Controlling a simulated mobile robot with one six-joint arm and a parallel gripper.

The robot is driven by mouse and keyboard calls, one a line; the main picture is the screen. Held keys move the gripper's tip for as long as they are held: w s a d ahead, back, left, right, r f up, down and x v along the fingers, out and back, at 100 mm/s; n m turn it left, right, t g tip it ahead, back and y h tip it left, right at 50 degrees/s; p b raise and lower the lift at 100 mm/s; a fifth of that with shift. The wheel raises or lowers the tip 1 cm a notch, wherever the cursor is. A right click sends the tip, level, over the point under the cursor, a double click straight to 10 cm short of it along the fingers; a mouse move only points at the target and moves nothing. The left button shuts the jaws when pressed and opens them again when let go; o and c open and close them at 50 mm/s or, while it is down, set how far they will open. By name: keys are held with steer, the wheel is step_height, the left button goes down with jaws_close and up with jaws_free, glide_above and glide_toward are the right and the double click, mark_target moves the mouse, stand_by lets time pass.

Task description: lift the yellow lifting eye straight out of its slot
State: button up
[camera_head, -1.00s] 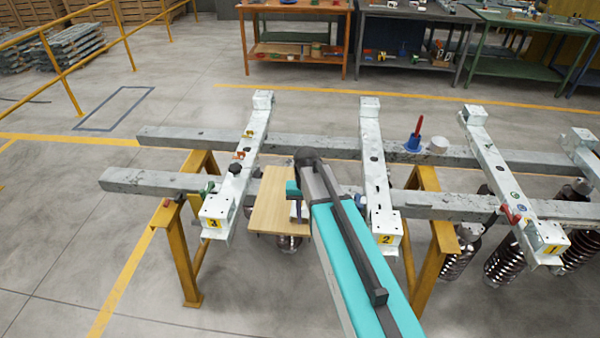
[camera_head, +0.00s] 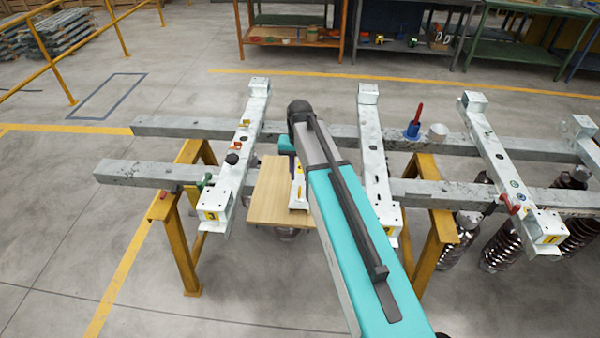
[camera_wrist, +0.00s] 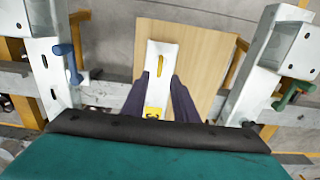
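The yellow lifting eye (camera_wrist: 160,66) shows in the wrist view as a narrow upright yellow shape in a slot of a white block (camera_wrist: 152,88). The block lies on a wooden board (camera_wrist: 203,62) and has a yellow label at its near end. My gripper (camera_wrist: 160,79) has two dark fingers apart, one at each side of the block, with the eye just beyond the tips. Their height above the block is unclear. In the head view the white block (camera_head: 298,188) is partly hidden by my arm, and my fingers are hidden.
White crossbeams 3 (camera_head: 236,160) and 2 (camera_head: 373,150) flank the board (camera_head: 270,195). They rest on long grey rails (camera_head: 160,127) over yellow trestles (camera_head: 178,240). A blue-handled part (camera_wrist: 70,60) and a green one (camera_wrist: 290,95) stick out beside my gripper.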

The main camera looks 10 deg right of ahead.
mark_target(300, 189)
step_height(300, 189, down, 10)
steer(key=b, duration=0.5)
jaws_close()
steer(key=shift+w+d+r, duration=0.1)
steer(key=shift+w+r, duration=0.05)
steer(key=shift+w, duration=0.35)
stand_by(2.5)
steer(key=shift+r+p, duration=0.75)
steer(key=shift+r, duration=0.15)
stand_by(2.8)
